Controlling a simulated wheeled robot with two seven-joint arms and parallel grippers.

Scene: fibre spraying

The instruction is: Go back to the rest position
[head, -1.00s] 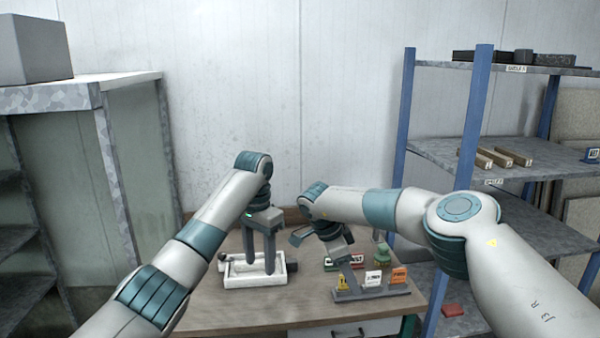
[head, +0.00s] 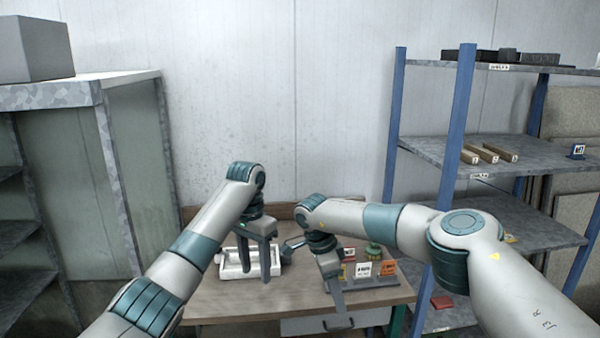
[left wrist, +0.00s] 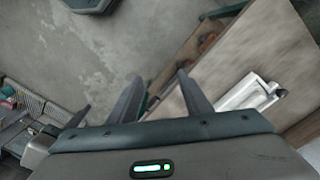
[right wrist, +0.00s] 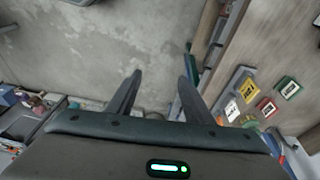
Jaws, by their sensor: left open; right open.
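My left gripper (head: 268,260) hangs with its fingers apart and empty, in front of the white tray on the table in the head view. Its fingers also show open in the left wrist view (left wrist: 160,92), over the floor by the table edge. My right gripper (head: 318,270) is open and empty, in front of the rack of labelled cards at the table's right. In the right wrist view its fingers (right wrist: 155,90) are apart with bare floor between them. Both arms are raised and bent inward.
The wooden table (head: 225,303) carries a white tray (head: 232,272), a card rack (head: 375,283) and a green object (head: 373,250). A shelf unit with blue posts (head: 455,130) stands at the right. A grey cabinet (head: 120,180) stands at the left.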

